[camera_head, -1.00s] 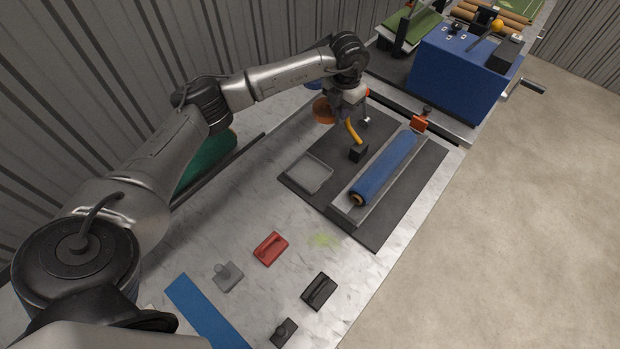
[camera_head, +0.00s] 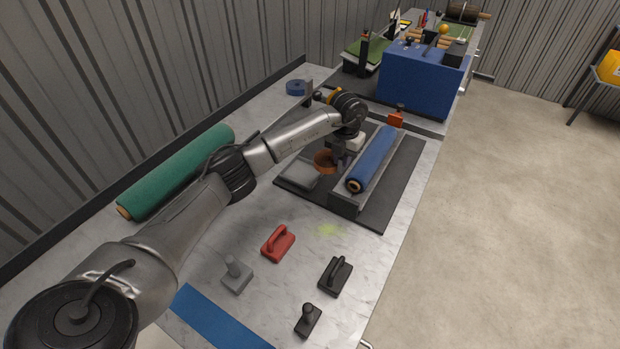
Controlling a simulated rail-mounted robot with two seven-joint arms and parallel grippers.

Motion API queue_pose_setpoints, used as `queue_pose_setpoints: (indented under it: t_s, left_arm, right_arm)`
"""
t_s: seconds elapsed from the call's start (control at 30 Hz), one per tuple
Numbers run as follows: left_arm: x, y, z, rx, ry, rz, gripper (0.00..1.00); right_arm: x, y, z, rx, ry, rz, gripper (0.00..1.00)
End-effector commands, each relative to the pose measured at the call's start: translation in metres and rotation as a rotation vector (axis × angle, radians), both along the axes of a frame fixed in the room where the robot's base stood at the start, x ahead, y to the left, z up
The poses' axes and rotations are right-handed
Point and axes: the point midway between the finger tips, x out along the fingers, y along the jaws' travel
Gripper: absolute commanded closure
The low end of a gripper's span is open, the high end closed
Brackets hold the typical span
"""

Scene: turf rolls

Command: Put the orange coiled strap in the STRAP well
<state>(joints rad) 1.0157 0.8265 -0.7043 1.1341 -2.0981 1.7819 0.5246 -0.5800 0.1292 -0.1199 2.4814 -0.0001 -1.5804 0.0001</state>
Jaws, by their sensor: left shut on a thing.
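The orange coiled strap (camera_head: 322,160) is in my left gripper (camera_head: 339,163), whose jaws are shut on it. They are over the dark mat (camera_head: 371,215), between a pale grey shallow tray-like well (camera_head: 292,177) and the blue roll (camera_head: 373,157). The strap overlaps the well's far right corner in the picture. I cannot tell the height of the strap above the mat. No STRAP label is readable. My left arm hides part of the mat. My right gripper is not in view.
The blue roll lies in a grey cradle (camera_head: 343,203). Red (camera_head: 278,243), black (camera_head: 336,275) and grey (camera_head: 237,275) handled tools stand nearer. A green roll (camera_head: 180,170) lies left. A blue tape coil (camera_head: 296,88) and blue box (camera_head: 424,83) are farther back.

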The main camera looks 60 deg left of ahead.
Motion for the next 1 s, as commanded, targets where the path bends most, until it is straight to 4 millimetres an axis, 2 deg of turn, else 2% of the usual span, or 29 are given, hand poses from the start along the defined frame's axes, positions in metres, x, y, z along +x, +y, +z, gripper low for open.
queue_pose_setpoints:
  t_s: [0.3,0.5,0.8,1.0]
  left_arm:
    - [-0.024,0.061,-0.041,0.000,0.002,0.005,1.00]
    - [-0.033,0.086,-0.056,0.000,0.000,0.003,1.00]
    - [-0.037,0.095,-0.065,0.000,0.000,0.000,1.00]
    - [-0.037,0.094,-0.087,-0.002,0.001,0.000,1.00]
  right_arm:
    - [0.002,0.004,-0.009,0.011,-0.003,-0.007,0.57]
    - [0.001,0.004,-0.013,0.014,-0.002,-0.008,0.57]
    - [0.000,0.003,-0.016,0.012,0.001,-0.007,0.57]
    - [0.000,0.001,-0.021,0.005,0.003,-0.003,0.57]
